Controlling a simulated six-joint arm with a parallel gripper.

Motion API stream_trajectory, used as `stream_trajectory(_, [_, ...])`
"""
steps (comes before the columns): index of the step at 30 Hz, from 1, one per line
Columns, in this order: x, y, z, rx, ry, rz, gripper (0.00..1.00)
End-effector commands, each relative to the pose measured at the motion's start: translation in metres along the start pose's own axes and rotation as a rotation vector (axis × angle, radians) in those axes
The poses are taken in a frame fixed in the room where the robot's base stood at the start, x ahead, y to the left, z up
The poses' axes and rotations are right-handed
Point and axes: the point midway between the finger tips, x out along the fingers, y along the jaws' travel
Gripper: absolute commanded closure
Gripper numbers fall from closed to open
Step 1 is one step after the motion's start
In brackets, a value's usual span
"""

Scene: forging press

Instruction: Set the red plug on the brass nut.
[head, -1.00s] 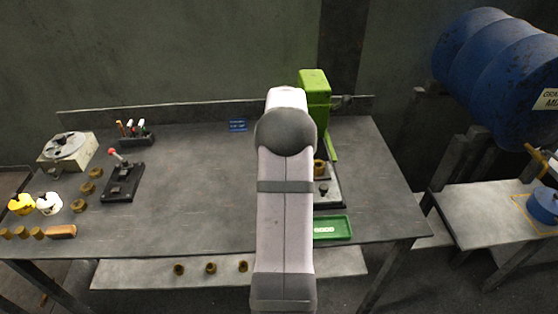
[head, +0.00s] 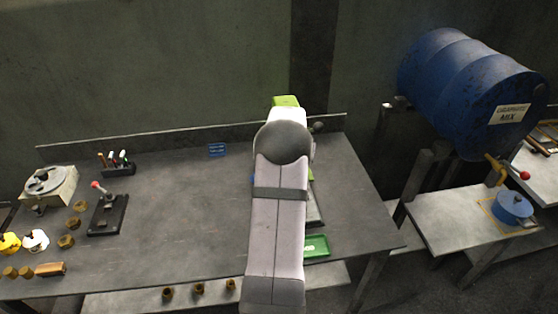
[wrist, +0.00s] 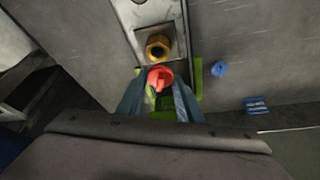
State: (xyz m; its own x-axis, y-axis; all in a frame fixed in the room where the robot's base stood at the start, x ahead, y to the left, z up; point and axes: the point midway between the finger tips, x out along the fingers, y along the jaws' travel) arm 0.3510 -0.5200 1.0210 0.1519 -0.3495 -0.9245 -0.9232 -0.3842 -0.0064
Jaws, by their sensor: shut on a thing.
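In the wrist view, my gripper (wrist: 160,86) is shut on the red plug (wrist: 160,75), with one blue-grey finger on each side of it. The brass nut (wrist: 157,46) sits on the pale metal plate of the press, just above the plug in the picture. The plug and the nut look close together and nearly in line; I cannot tell the height gap between them. In the head view, my own arm hides the gripper, the plug and the nut.
The green press (head: 286,101) stands behind my arm. A green tray (head: 316,246) lies at the table's right front. A black lever stand (head: 107,214), several brass pieces and yellow and white pots are at the left. The middle of the table (head: 185,200) is clear.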

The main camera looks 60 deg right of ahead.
Motion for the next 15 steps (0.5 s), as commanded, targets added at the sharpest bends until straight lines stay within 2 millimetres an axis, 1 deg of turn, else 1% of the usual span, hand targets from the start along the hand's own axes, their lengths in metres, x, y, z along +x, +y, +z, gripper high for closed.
stream_trajectory(1, [-0.003, 0.005, -0.001, 0.015, 0.000, 0.006, 0.74])
stream_trajectory(4, [-0.002, 0.009, -0.002, 0.033, 0.002, 0.012, 0.74])
stream_trajectory(11, [0.003, 0.009, 0.000, 0.035, 0.002, 0.013, 0.74])
stream_trajectory(15, [0.009, 0.009, 0.003, 0.035, 0.002, 0.012, 0.74])
